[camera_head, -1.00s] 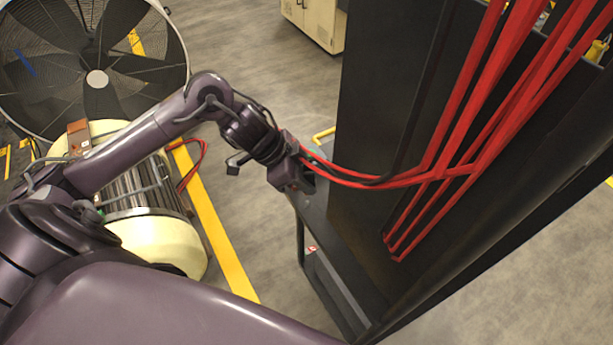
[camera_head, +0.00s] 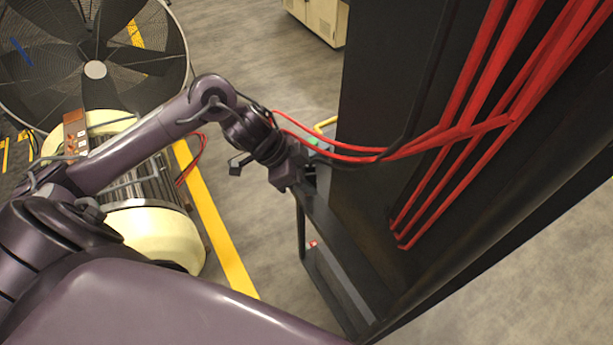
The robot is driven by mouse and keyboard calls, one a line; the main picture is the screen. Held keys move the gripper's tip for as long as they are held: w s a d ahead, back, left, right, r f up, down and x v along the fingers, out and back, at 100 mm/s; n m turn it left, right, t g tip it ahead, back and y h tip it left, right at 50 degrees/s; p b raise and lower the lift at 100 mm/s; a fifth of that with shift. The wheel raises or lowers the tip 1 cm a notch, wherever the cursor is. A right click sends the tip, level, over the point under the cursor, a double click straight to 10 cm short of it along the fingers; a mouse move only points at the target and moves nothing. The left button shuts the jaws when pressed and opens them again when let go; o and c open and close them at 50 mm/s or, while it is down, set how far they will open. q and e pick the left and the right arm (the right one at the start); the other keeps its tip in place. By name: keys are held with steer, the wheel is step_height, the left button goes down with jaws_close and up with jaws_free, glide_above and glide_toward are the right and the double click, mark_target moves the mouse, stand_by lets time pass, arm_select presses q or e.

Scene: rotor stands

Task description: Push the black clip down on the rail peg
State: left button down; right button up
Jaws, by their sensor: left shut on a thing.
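My left gripper (camera_head: 306,176) is at the top of the low dark rail (camera_head: 334,235), beside the tall black panel. It is shut on a small dark piece, which looks like the black clip but is mostly hidden by the jaws and wrist. The rail peg cannot be made out behind the gripper. Red cables (camera_head: 365,152) pass over the wrist and sag right toward the panel, with a black cable among them. My right gripper is not in view.
The tall black panel (camera_head: 385,110) carries several red cables on its right. A large fan (camera_head: 95,70) and a cream cylindrical machine (camera_head: 150,235) stand left. A yellow floor line (camera_head: 215,225) runs between machine and rail. Grey floor is open behind.

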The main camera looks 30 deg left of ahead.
arm_select(q)
steer(key=shift+r, duration=0.15)
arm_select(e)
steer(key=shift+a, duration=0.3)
arm_select(q)
steer(key=shift+f, duration=0.55)
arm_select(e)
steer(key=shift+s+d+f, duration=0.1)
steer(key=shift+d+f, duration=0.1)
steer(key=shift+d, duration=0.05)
arm_select(q)
steer(key=c, duration=1.1)
jaws_free()
steer(key=shift+d, duration=0.1)
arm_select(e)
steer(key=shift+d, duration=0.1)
arm_select(q)
steer(key=b+v, duration=0.2)
steer(key=v, duration=0.5)
steer(key=shift+a+r, duration=0.25)
steer(key=shift+r, duration=0.05)
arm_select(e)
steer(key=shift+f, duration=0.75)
